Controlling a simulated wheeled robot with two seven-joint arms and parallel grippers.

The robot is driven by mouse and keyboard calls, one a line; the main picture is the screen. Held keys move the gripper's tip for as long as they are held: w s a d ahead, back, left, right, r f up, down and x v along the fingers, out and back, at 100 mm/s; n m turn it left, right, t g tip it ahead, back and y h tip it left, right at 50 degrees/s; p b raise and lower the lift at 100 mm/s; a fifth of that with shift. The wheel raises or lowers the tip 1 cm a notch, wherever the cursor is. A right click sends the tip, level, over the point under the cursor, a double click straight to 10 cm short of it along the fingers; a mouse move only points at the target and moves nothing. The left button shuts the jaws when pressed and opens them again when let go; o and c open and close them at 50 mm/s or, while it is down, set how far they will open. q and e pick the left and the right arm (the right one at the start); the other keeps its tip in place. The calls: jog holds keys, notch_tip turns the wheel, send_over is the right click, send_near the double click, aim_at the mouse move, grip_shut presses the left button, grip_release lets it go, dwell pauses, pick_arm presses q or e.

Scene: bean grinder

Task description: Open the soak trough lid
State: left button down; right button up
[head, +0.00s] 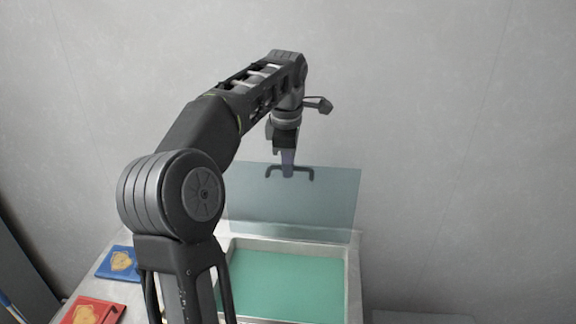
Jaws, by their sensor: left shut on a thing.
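The soak trough (353,290) is a pale open box with a green inside, at the lower middle of the head view. Its lid (335,205) is a see-through bluish panel that stands raised at the trough's back edge, close to upright. A dark bar handle (308,173) is near the lid's top edge. My left gripper (288,170) points down and is shut on the handle at its middle. My left arm hides the trough's left part and part of the lid. My right gripper is not in view.
A blue card (112,264) and a red card (90,312), each with a tan picture, lie on the table left of my arm. A plain grey wall (450,120) rises behind the trough. A low grey surface (420,317) shows at the lower right.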

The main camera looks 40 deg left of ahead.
pick_arm(q)
jog(key=c, duration=1.5)
grip_release()
